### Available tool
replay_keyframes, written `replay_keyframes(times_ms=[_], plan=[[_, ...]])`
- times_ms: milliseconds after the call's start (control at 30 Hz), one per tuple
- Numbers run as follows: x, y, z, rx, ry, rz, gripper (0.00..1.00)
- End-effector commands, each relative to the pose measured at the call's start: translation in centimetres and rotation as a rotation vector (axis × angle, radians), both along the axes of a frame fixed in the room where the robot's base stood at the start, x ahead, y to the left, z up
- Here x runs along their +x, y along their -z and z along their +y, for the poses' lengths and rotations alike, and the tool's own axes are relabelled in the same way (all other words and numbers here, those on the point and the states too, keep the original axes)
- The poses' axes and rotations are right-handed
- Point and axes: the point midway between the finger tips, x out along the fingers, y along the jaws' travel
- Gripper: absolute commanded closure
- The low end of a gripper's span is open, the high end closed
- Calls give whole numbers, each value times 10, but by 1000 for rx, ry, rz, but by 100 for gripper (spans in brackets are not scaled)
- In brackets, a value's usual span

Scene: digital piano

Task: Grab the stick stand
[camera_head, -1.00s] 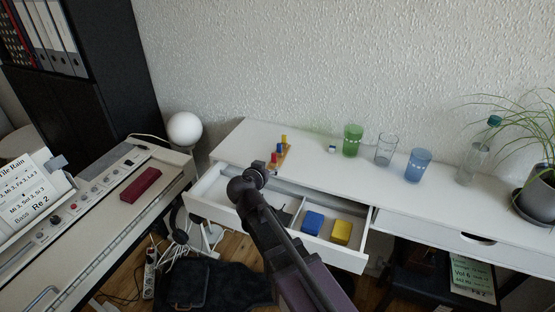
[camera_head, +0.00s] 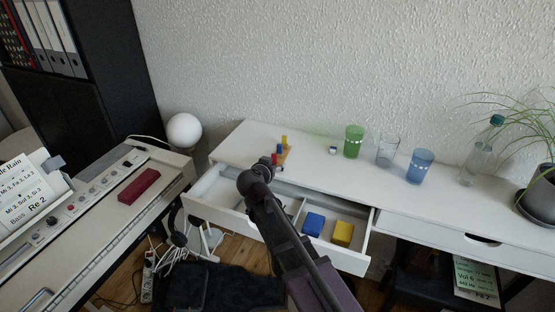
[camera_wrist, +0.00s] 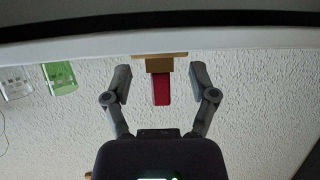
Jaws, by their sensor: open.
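The stick stand (camera_head: 284,156) is a small wooden stand with yellow, blue and red sticks. It stands on the white desk near its left end, partly covered by my arm in the head view. In the wrist view, which looks upside down, the stand's wooden base (camera_wrist: 159,55) and a red stick (camera_wrist: 161,90) show in the middle. My gripper (camera_wrist: 161,80) is open, one finger on each side of the red stick in that view. I see no contact, and the depth between them is unclear. My fingers are hard to make out in the head view.
An open drawer (camera_head: 365,241) below holds a blue block (camera_head: 314,224) and a yellow block (camera_head: 342,233). The wall is behind.

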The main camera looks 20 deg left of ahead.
Motion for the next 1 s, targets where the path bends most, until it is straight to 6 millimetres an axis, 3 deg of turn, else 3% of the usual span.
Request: replay_keyframes(times_ms=[200, 767, 1000], plan=[[15, 7, 0, 1, 0, 1, 26], [15, 6, 0, 0, -1, 0, 26], [15, 6, 0, 0, -1, 1, 97]])
